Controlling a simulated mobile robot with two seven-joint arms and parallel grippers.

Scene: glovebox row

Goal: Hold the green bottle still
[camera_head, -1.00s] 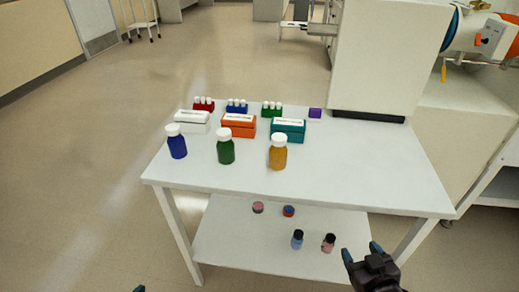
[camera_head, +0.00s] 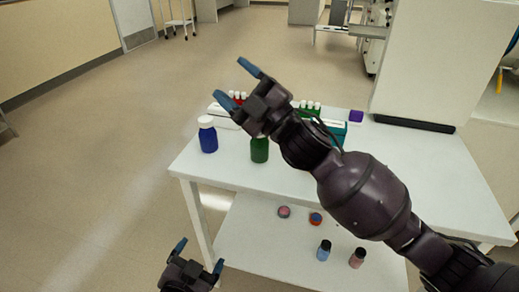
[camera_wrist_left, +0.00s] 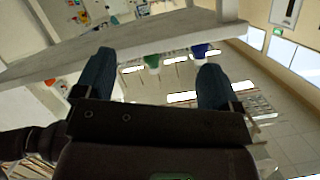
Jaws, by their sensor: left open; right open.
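The green bottle (camera_head: 260,151) stands on the white table; its top is hidden behind my right arm in the head view. My right gripper (camera_head: 238,84) is open and empty, pointing up and left; it appears above the bottle in the picture. My left gripper (camera_head: 199,257) is open and empty, low in front of the table's left front leg, apart from the bottle. In the left wrist view, a green bottle (camera_wrist_left: 152,61) shows beyond the open fingers (camera_wrist_left: 154,75), past the table edge.
A blue bottle (camera_head: 208,139) with a white cap stands left of the green one. Boxes and vial racks behind are partly hidden by my right arm. The lower shelf (camera_head: 255,245) holds several small items.

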